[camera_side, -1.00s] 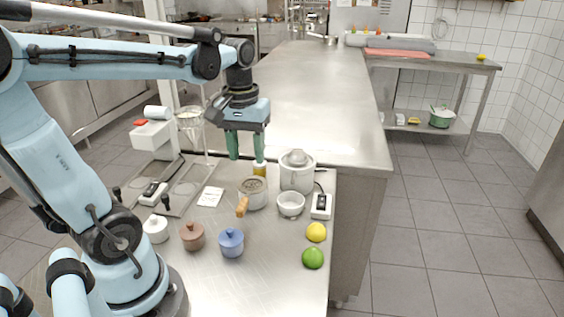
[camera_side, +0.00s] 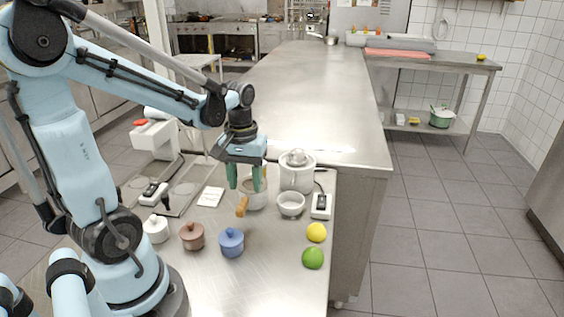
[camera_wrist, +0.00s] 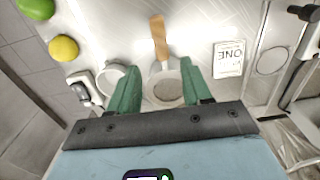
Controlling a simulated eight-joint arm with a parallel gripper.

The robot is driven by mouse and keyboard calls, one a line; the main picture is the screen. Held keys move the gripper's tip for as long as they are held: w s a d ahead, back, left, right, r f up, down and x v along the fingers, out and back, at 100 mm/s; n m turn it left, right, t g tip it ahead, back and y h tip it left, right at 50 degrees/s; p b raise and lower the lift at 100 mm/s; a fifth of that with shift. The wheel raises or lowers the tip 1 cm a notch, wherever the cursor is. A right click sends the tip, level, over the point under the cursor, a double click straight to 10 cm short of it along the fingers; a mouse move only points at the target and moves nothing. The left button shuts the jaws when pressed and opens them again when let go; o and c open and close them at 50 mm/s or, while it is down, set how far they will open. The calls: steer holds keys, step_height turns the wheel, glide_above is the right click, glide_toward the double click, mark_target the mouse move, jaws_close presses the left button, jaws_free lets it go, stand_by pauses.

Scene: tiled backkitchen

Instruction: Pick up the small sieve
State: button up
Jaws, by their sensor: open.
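The small sieve (camera_side: 242,206) has a round mesh and a wooden handle that points toward the front of the counter. Its mesh appears to sit in the top of a pale round pot (camera_side: 256,201). In the wrist view the sieve (camera_wrist: 166,89) shows its mesh between my fingers, with the handle running away toward the top. My gripper (camera_side: 246,187) is open and points down over the pot, its green fingers hiding part of it. In the wrist view my gripper (camera_wrist: 160,69) has one finger on either side of the sieve, holding nothing.
A white bowl (camera_side: 291,204) and a larger lidded white appliance (camera_side: 297,172) stand close on the right. A lemon (camera_side: 316,232) and lime (camera_side: 313,257) lie near the right edge.

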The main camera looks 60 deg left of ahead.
mark_target(245, 197)
steer(key=shift+s+a+f, duration=0.1)
steer(key=shift+a+f, duration=0.1)
steer(key=shift+f, duration=1.8)
jaws_close()
